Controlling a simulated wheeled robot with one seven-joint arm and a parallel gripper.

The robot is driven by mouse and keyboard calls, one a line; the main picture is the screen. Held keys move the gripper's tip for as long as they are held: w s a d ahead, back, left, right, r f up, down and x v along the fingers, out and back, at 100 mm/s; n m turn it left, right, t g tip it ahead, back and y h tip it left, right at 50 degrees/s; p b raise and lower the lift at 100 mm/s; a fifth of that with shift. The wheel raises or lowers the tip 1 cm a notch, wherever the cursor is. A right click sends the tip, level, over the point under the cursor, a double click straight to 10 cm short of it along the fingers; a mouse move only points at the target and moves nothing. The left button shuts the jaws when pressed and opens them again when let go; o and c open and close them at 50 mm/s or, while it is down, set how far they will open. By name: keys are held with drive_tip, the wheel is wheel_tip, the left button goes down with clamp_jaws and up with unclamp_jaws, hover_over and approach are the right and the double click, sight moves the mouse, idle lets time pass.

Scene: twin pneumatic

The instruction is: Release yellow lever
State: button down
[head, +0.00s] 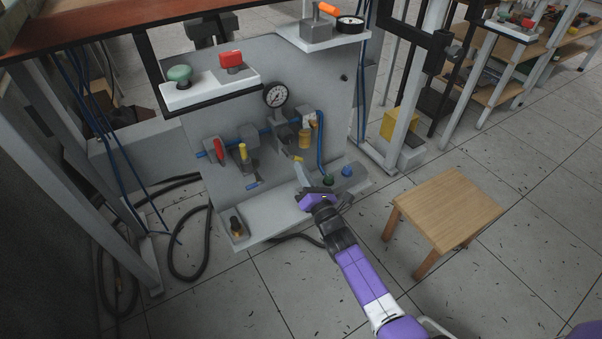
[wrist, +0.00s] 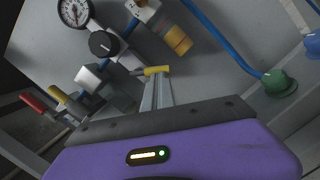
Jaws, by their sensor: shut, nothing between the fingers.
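A yellow lever (head: 242,151) stands on a grey valve on the panel, just right of a red lever (head: 218,148). In the wrist view the yellow lever (wrist: 62,96) and red lever (wrist: 36,104) are at the left. My gripper (head: 299,168) is in front of the panel, to the right of the yellow lever and apart from it. In the wrist view its thin grey fingers (wrist: 156,84) are together and hold nothing. A small yellow piece (wrist: 157,70) shows at the fingertips; I cannot tell whether it belongs to the fingers or the panel.
A pressure gauge (head: 276,95), a black knob (wrist: 103,44) and a brass-coloured filter (wrist: 178,40) are near the gripper. Blue tubing (wrist: 222,44) runs to a green fitting (wrist: 279,83). A white ledge (head: 278,217) lies below. A wooden stool (head: 446,205) stands at right.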

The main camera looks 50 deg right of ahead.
drive_tip(key=shift+r, duration=0.1)
drive_tip(key=p+v, duration=0.2)
drive_tip(key=v, duration=0.6)
idle(0.8)
